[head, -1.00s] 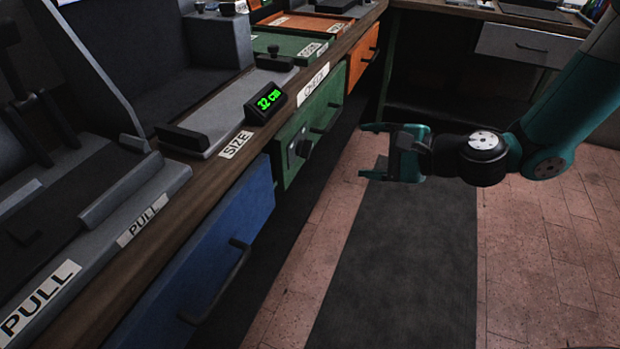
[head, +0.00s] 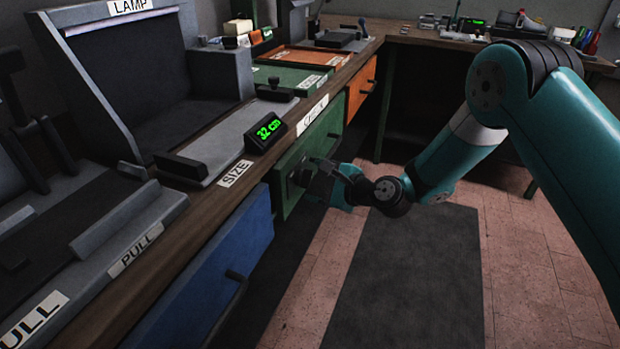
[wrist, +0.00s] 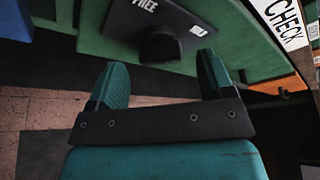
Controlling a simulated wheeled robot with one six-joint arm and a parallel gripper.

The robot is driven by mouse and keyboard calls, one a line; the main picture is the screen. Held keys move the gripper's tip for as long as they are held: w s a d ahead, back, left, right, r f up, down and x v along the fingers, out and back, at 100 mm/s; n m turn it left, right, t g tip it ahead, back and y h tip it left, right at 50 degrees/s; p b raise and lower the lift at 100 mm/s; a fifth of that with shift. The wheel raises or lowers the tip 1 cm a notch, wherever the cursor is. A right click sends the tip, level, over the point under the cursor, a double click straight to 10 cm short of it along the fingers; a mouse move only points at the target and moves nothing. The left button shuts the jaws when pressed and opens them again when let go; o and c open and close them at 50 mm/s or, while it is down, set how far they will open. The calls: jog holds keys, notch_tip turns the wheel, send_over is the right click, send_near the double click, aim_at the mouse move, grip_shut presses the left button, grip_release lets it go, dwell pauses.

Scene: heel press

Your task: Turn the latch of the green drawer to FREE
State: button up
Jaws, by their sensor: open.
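The green drawer (head: 284,197) is set under the bench top, between the blue drawer and the orange one. Its dark latch knob (wrist: 161,45) sits on a black plate (wrist: 150,14) marked FREE, with a second small label partly readable. In the wrist view the green front (wrist: 100,47) fills the top. My gripper (wrist: 162,82) is open, its two teal fingers apart with the knob just beyond and between their tips. In the head view my gripper (head: 325,178) is close to the drawer front and hides part of the latch. I cannot tell whether the fingers touch the knob.
The blue drawer (head: 205,275) with its dark handle is nearer, at left. The orange drawer (head: 361,88) is farther along. The floor mat (head: 400,280) is clear.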

aim_at(305, 178)
jog(key=shift+x, duration=1.35)
jog(key=c, duration=0.9)
jog(key=shift+a+r, duration=0.1)
